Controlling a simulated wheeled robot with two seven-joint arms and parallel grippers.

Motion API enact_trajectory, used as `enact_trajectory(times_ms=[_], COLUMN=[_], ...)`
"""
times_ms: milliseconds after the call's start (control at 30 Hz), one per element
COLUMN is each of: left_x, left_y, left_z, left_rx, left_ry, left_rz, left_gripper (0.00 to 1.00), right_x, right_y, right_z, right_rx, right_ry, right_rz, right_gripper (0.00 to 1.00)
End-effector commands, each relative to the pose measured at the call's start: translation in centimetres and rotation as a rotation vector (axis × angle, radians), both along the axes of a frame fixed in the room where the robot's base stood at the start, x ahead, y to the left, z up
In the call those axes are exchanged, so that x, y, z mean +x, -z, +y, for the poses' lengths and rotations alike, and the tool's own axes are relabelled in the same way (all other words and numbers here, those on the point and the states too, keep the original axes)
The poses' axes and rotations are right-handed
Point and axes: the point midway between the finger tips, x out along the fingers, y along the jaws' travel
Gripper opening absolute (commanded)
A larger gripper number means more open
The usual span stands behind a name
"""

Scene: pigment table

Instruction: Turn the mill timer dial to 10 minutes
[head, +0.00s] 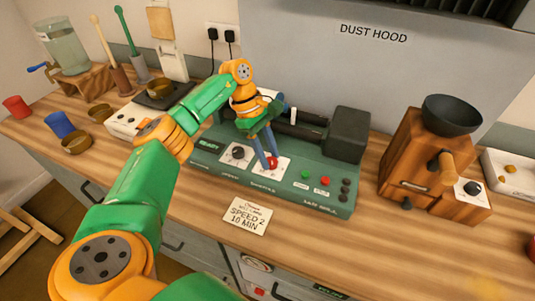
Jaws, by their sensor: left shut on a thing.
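The green mill machine (230,176) stands on the wooden bench at the middle. Its front panel has a black dial (238,152) on a white plate and, to the right, a red dial (272,163) on another white plate, taken to be the timer. My left gripper (269,158) reaches down from above with its blue fingers shut on the red dial. The fingers cover part of this dial and its scale, so its setting cannot be read. My right gripper is not in view.
A card (248,216) reading "SPEED 2, 10 MIN" lies in front of the mill. Green and red buttons (325,181) sit right of the dials. A wooden grinder (416,160) with a dark bowl stands at right. Cups (59,124) and small bowls stand at left.

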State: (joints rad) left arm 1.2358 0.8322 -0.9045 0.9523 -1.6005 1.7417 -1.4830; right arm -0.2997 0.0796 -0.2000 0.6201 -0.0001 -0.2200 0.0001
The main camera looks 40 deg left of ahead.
Motion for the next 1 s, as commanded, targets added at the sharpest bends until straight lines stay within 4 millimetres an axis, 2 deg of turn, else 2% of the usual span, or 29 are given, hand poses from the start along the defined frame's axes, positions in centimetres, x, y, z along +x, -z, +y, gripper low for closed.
enact_trajectory(times_ms=[600, 633, 733, 1000], left_x=[-0.06, -0.07, -0.05, 0.00], left_y=[0.18, 0.19, 0.17, 0.06], left_z=[-0.02, -0.01, -0.01, 0.02], left_rx=[0.001, 0.001, 0.001, 0.000], left_ry=[0.041, 0.041, 0.040, 0.039], left_rz=[0.006, 0.006, 0.005, 0.002], left_gripper=[0.00, 0.43, 0.70, 0.70], right_x=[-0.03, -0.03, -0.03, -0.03], right_y=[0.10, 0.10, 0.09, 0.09], right_z=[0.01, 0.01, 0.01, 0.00], right_rx=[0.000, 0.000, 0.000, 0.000], right_ry=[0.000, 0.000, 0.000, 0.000], right_rz=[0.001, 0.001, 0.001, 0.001], right_gripper=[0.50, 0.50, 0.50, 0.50])
